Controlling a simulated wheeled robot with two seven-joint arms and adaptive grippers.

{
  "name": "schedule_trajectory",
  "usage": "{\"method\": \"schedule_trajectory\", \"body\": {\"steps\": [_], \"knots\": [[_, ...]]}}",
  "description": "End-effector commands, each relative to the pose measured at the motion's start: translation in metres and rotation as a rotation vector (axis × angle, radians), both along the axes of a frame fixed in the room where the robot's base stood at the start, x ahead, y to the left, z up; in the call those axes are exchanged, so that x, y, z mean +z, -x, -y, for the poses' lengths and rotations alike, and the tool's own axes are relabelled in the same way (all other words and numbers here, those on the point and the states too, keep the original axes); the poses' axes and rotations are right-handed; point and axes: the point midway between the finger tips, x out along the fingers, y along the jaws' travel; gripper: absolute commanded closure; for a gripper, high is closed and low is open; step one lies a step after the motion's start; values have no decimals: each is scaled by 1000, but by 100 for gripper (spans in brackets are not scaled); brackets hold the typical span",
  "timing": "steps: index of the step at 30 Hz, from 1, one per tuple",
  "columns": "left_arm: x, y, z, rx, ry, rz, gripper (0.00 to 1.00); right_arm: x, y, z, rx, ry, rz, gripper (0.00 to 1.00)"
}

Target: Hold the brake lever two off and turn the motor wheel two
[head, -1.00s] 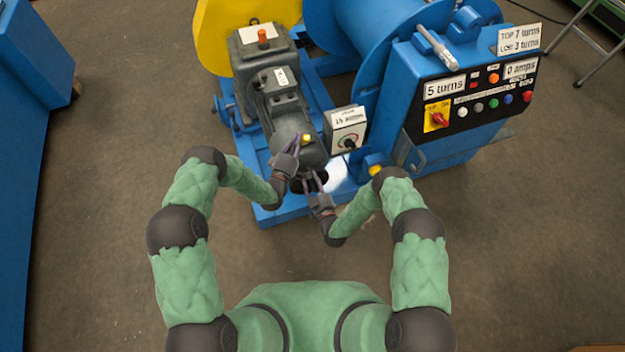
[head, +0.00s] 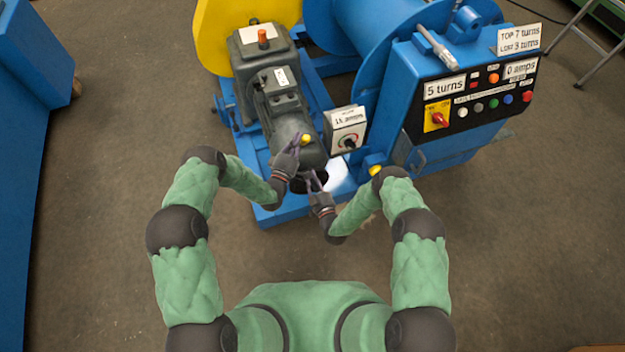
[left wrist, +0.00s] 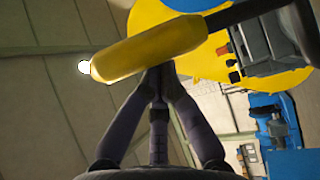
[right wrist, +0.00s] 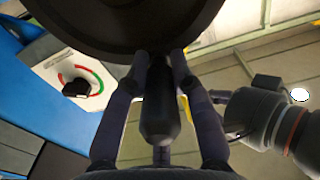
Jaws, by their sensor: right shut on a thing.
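My right gripper (head: 312,178) is shut on the wheel's dark handle (right wrist: 160,110).
A gauge box (head: 347,130) stands just right of the motor. A blue control cabinet (head: 430,75) with buttons and a "5 turns" sign is at the right. Another yellow knob (head: 376,170) is near my right forearm.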

Motion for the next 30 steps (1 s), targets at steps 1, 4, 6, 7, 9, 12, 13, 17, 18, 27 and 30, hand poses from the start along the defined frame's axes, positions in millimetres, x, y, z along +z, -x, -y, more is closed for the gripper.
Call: {"method": "schedule_trajectory", "body": {"steps": [1,4,6,7,9,12,13,17,18,27,30], "knots": [[-9,9,11,-26,-1,-22,100,-1,0,2,0,-17,-7,100],[-9,9,11,-26,-1,-22,100,-1,-2,6,-1,-63,-21,100],[-9,9,11,-26,-1,-22,100,-2,-3,10,0,-108,-36,100],[-9,9,11,-26,-1,-22,100,-2,-4,12,-1,-129,-43,100],[-9,9,11,-26,-1,-22,100,-3,-5,17,-3,-183,-60,100],[-9,9,11,-26,-1,-22,100,-5,-8,24,-2,-270,-89,100],[-9,9,11,-26,-1,-22,100,-6,-8,26,-3,-296,-98,100],[-9,9,11,-26,-1,-22,100,-10,-11,35,-3,-414,-136,100],[-9,9,11,-25,0,-22,100,-12,-12,38,-4,-450,-148,100],[-9,9,11,-25,0,-22,100,-27,-18,56,-3,-721,-236,100],[-9,9,11,-25,0,-22,100,-33,-19,61,-5,-811,-266,100]]}}
